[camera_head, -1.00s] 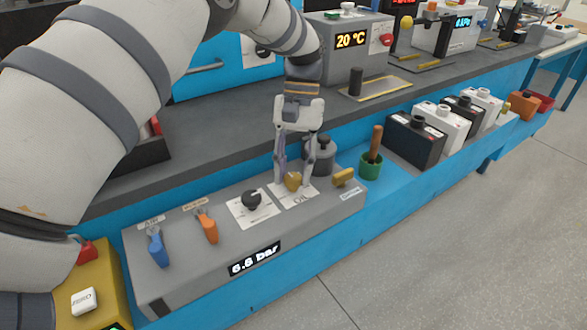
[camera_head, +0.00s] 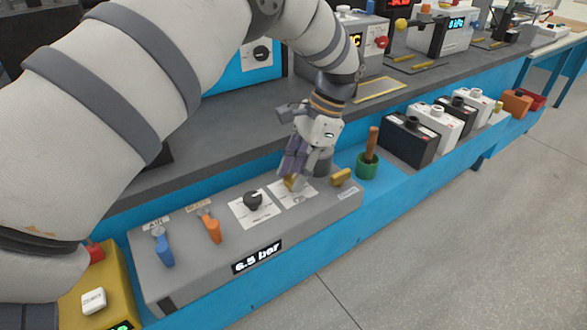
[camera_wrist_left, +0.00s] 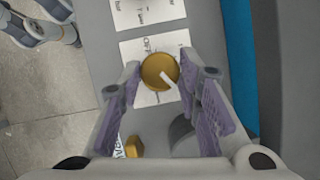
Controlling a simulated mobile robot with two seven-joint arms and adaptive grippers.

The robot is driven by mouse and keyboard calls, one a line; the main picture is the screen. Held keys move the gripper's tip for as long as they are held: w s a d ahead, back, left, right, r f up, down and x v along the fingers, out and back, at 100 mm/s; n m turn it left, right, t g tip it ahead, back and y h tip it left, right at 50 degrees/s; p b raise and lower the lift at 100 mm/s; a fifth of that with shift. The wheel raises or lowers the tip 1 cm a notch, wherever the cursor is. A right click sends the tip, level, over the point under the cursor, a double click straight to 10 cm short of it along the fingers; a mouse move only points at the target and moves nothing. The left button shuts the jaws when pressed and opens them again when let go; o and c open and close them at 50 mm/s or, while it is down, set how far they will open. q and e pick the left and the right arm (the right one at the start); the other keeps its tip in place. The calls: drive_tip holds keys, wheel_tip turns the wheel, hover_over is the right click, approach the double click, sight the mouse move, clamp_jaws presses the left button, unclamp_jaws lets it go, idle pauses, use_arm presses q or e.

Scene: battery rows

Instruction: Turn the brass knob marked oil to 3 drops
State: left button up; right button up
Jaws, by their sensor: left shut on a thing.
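The brass knob (camera_head: 289,184) sits on a white printed card (camera_head: 300,196) on the grey console (camera_head: 190,272). It also shows in the left wrist view (camera_wrist_left: 157,70), with a pale pointer line toward the lower right. My left gripper (camera_head: 294,182) is shut on the brass knob; in the left wrist view (camera_wrist_left: 163,78) its fingers stand on both sides of it. The scale marks on the card are too small to read and partly covered. A grey jointed part, probably my right gripper (camera_wrist_left: 40,28), shows at the top left of the wrist view.
A black knob (camera_head: 253,200) and blue (camera_head: 164,249) and orange (camera_head: 211,229) levers are left of the brass knob. A brass tap-like piece (camera_head: 341,177) and a green cup (camera_head: 367,168) are close on its right. The display (camera_head: 257,257) reads 6.5 bar.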

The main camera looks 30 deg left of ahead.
use_arm(q)
drive_tip(key=m, duration=0.2)
drive_tip(key=m+t+y+p, duration=0.1)
drive_tip(key=m, duration=0.1)
drive_tip(key=shift+s+d, duration=0.15)
drive_tip(key=shift+s, duration=0.05)
drive_tip(key=shift+f+m+t+y+p, duration=0.1)
drive_tip(key=shift+m+t+y+p, duration=0.3)
drive_tip(key=shift+m, duration=1)
use_arm(e)
drive_tip(key=shift+w+r+t, duration=0.6)
drive_tip(key=shift+w+r, duration=0.7)
drive_tip(key=shift+w, duration=0.1)
use_arm(q)
drive_tip(key=o, duration=1.1)
drive_tip(key=v, duration=1.2)
drive_tip(key=shift+s, duration=0.15)
